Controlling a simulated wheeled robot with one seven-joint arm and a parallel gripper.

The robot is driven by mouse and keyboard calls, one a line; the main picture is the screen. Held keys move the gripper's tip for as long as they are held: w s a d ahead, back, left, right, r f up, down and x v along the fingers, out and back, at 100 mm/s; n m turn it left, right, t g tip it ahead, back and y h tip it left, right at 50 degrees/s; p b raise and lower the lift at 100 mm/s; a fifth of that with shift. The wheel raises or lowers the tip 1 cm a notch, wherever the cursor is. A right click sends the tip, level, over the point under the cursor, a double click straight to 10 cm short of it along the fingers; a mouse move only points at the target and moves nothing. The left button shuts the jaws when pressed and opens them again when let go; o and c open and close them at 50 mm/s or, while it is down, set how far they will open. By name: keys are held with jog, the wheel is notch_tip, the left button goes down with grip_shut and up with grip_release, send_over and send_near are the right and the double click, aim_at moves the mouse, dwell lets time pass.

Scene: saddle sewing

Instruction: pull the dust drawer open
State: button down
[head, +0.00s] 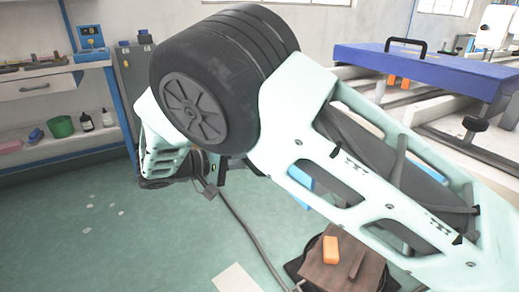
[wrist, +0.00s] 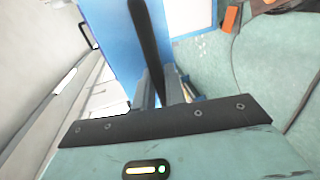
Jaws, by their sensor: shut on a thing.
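In the wrist view a blue panel (wrist: 112,38), which looks like the dust drawer, stands just beyond my gripper (wrist: 166,93). A long black bar (wrist: 144,38), apparently its handle, runs from the panel's top edge down between my fingers. My gripper is shut on this bar; the black edge of my own wrist hides the lower part of the grip. In the head view my arm crosses the middle and right and hides the gripper. A small blue patch (head: 304,182) shows through and beside the arm; I cannot tell if it is the drawer.
An orange block (head: 330,251) lies on brown leather (head: 345,268) near the bottom. A dark cable (head: 240,220) runs over the green floor. A blue-topped table (head: 440,70) with a black handle stands at the right, a shelf bench (head: 45,85) at the left. The left floor is mostly clear.

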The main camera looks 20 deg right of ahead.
jog(key=shift+v, duration=0.9)
jog(key=shift+f, duration=0.2)
jog(key=c, duration=1.5)
grip_release()
jog(key=shift+c, duration=0.2)
jog(key=shift+a, duration=0.1)
jog(key=p+v, duration=0.2)
jog(key=v, duration=1.5)
jog(key=shift+a+r, duration=0.1)
